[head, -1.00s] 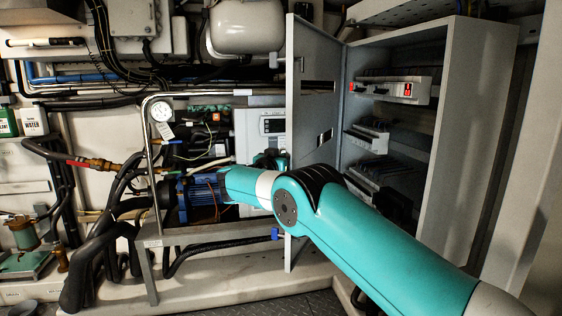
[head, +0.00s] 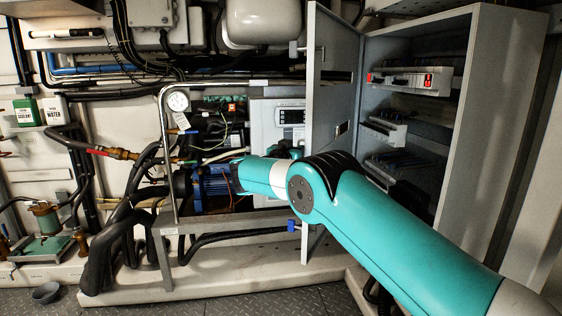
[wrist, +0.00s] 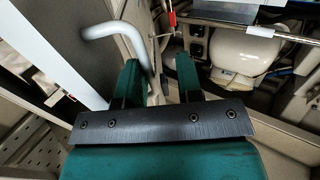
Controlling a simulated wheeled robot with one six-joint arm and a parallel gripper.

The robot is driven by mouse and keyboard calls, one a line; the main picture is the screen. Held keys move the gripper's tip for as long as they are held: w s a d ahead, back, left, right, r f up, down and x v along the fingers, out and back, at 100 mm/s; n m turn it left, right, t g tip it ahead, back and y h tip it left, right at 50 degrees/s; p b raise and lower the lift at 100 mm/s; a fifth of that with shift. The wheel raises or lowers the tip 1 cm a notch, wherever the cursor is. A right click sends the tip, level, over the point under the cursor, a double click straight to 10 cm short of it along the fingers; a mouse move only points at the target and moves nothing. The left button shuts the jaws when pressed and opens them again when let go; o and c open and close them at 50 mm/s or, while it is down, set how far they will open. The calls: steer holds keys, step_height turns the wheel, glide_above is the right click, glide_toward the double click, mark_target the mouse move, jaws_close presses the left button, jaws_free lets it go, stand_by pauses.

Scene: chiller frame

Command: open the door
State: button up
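The grey cabinet door (head: 334,75) stands swung open, roughly edge-on to the head view. Its cabinet (head: 492,110) is open on the right, with switchgear visible inside. A small light handle (head: 299,49) sticks out from the door's left edge. In the wrist view, a light grey curved bar (wrist: 112,30), which looks like the handle, reaches down toward the space between my fingers. My gripper (wrist: 158,72) has its two teal fingers apart, with a clear gap. Whether a finger touches the bar cannot be told. In the head view my arm hides the fingers and the door's lower part.
A pipe frame with a gauge (head: 178,101) and a blue motor (head: 212,188) stand left of the door. A white tank (head: 258,22) hangs above. Bottles (head: 54,110) stand at the far left. Some bare floor (head: 250,302) shows at the front.

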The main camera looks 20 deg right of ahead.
steer(key=b+v, duration=0.2)
steer(key=v, duration=1.4)
steer(key=shift+a+b, duration=0.15)
steer(key=shift+b, duration=0.15)
steer(key=shift+s, duration=0.1)
